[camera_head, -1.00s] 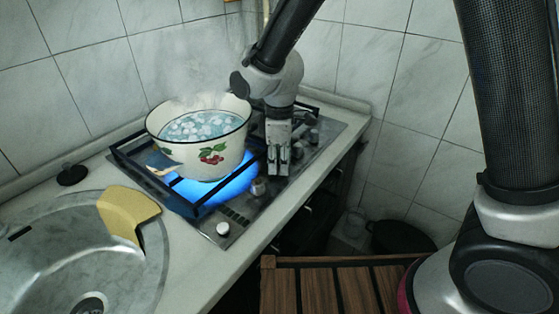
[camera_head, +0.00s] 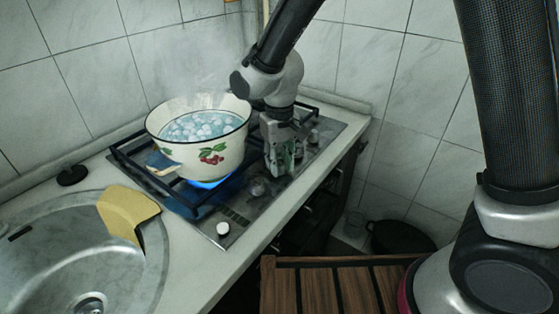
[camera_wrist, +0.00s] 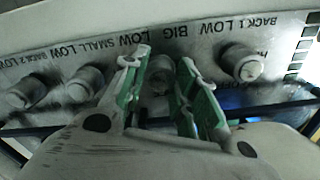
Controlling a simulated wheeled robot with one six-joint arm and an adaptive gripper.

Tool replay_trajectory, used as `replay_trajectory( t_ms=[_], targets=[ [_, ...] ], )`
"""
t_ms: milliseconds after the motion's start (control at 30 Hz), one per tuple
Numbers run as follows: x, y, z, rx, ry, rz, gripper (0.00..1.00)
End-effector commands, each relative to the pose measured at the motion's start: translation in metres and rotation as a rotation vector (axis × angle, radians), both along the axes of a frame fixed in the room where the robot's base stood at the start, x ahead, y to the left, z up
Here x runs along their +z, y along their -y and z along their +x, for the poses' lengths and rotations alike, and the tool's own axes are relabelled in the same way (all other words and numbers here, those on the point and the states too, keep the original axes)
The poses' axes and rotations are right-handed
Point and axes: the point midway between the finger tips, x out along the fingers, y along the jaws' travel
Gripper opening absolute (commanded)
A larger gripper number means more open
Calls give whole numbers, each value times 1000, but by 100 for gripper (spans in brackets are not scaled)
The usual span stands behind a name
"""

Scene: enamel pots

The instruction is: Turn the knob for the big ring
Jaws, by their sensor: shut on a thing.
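My gripper (camera_head: 280,168) points down over the knob strip at the front of the hob (camera_head: 243,216). In the wrist view its green-padded fingers (camera_wrist: 161,62) are shut on the knob (camera_wrist: 158,77) below the BIG LOW lettering. In the head view the gripper hides that knob. A white enamel pot (camera_head: 205,155) with cherries on its side stands on the hob grate, with bubbling, steaming water in it. A small blue flame (camera_head: 208,184) shows under the pot.
Other knobs stand close on both sides of my fingers: one to the right (camera_wrist: 243,62) and two to the left (camera_wrist: 85,82). A sink (camera_head: 60,245) with a yellow cloth (camera_head: 128,212) on its rim lies left. Tiled wall stands behind.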

Motion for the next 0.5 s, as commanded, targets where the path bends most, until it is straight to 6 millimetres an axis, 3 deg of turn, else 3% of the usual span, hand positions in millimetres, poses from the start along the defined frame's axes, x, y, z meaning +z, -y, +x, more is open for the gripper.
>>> replay_trajectory(
  t_ms=[500],
  targets=[
    [0,0,0,-318,-1,0,5]
  ],
)
